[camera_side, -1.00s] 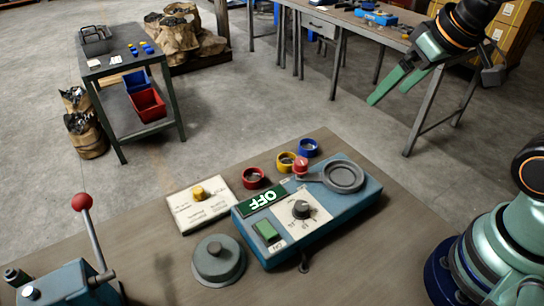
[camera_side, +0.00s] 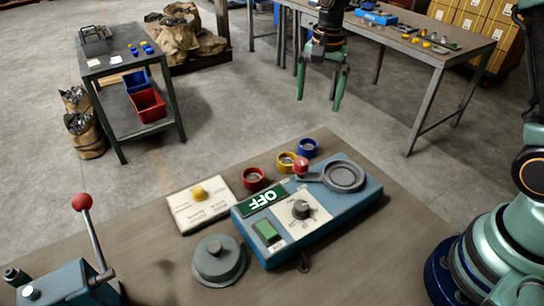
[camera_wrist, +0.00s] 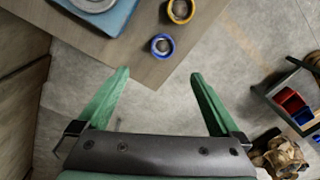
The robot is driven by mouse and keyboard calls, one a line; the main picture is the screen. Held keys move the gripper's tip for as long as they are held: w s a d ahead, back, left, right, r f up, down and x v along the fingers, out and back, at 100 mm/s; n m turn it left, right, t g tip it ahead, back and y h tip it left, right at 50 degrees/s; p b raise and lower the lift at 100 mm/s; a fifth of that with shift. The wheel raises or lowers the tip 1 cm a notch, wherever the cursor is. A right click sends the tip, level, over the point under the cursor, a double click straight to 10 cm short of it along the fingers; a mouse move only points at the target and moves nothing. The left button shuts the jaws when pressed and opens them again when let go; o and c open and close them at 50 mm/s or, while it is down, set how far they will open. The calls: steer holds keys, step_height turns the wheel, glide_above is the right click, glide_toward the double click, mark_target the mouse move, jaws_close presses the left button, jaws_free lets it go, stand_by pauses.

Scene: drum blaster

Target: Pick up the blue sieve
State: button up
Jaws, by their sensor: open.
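The blue sieve (camera_side: 308,148) is a small ring standing at the far edge of the wooden table, behind the blue machine. It also shows in the wrist view (camera_wrist: 162,46), near the table edge and just beyond my fingertips. My gripper (camera_side: 318,104) hangs with its green fingers pointing down, above and apart from the sieve in the side view. In the wrist view my gripper (camera_wrist: 158,74) is open, with nothing between its fingers.
A yellow sieve (camera_side: 286,161) and a red sieve (camera_side: 254,178) stand left of the blue one. The blue machine (camera_side: 345,207) with its OFF display is in front. A lidded grey pot (camera_side: 218,262) and a white panel (camera_side: 200,208) stand nearby. Bare floor lies beyond the table.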

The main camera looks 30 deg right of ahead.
mark_target(307, 148)
steer(key=shift+m+g, duration=0.3)
steer(key=shift+m, duration=0.4)
steer(key=f, duration=0.5)
steer(key=w+f, duration=0.1)
steer(key=f, duration=0.9)
steer(key=shift+w+a, duration=0.15)
steer(key=shift+a, duration=0.1)
steer(key=c, duration=1.5)
steer(key=shift+c, duration=0.2)
steer(key=shift+r, duration=0.1)
